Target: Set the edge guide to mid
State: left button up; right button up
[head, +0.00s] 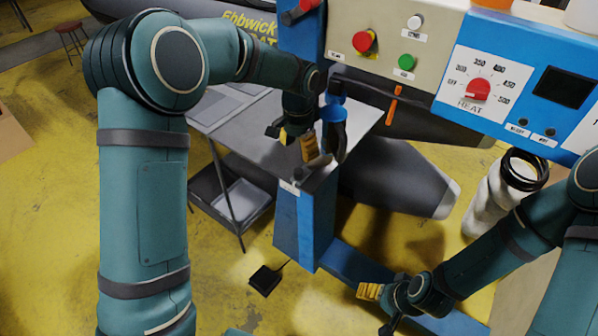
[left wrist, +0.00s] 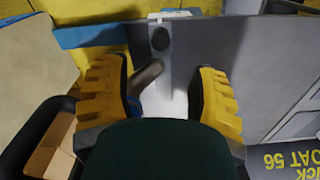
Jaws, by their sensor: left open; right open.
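My left gripper (head: 293,141) is open above the corner of the grey metal machine table (head: 245,125). In the left wrist view its yellow fingers (left wrist: 162,92) stand apart on either side of a short grey bar (left wrist: 148,76) and a pale strip. The bar appears to be part of the edge guide, but I cannot tell its setting. A dark round knob (left wrist: 160,38) lies beyond the fingertips, near a white label (left wrist: 168,15). The label also shows on the table's front edge (head: 290,187). My right gripper (head: 377,309) is open and empty, low over the blue base.
A blue tubular part (head: 335,118) stands close right of my left gripper. A control panel with a red HEAT knob (head: 478,89) and red and green buttons is above right. A foot pedal (head: 265,280) lies on the yellow floor. Grey inflatable tubes lie behind.

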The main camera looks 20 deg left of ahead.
aim_at(298, 171)
pick_arm(q)
notch_tip(298, 171, down, 9)
jog(key=shift+f+b, duration=0.1)
jog(key=shift+b, duration=0.45)
grip_shut()
